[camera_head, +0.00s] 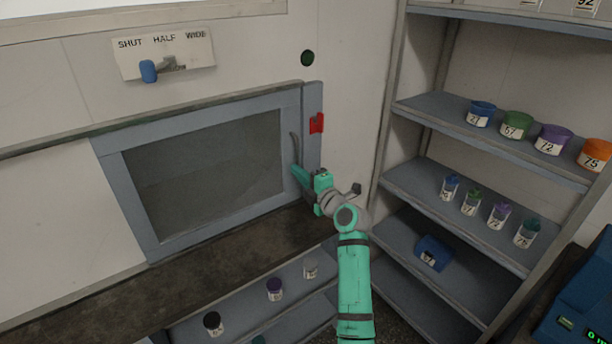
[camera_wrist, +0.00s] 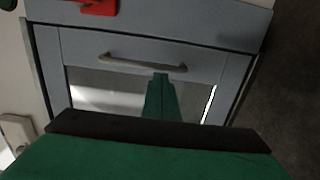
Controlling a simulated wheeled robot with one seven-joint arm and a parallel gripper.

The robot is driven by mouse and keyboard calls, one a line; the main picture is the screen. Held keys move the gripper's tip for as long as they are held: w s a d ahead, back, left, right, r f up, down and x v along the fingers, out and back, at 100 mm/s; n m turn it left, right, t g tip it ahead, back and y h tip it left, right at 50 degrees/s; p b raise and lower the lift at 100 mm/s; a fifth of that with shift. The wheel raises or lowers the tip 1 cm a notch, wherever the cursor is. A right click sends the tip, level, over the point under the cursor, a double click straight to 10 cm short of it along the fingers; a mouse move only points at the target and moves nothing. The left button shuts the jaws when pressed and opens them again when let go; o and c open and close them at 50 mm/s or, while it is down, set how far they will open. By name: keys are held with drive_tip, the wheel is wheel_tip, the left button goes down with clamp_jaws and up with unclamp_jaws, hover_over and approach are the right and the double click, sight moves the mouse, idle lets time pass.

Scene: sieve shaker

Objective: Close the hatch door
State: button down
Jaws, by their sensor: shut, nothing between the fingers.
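The hatch door (camera_head: 114,185) has a blue-grey frame around a dark pane. It looks level or nearly level with the blue-grey post (camera_head: 313,150) at its right; I cannot tell whether it is fully closed. Its curved bar handle (camera_head: 295,149) runs along the right edge, and the handle also shows in the wrist view (camera_wrist: 125,63). A red latch (camera_head: 316,123) sits on the post. My green gripper (camera_head: 297,172) is shut and empty, by the lower end of the handle. In the wrist view its fingertips (camera_wrist: 160,76) point at the door just beside the handle; contact cannot be told.
A lever with a blue knob (camera_head: 148,71) sits on a SHUT/HALF/WIDE plate above the door. A dark ledge (camera_head: 110,300) runs below the door. Shelves (camera_head: 440,107) with several numbered containers stand at the right. A blue device (camera_head: 580,305) is at the lower right.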

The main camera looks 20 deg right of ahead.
drive_tip(key=shift+d, duration=0.4)
drive_tip(key=shift+d, duration=0.15)
drive_tip(key=s+a, duration=0.2)
drive_tip(key=s, duration=0.9)
drive_tip(key=shift+s, duration=0.2)
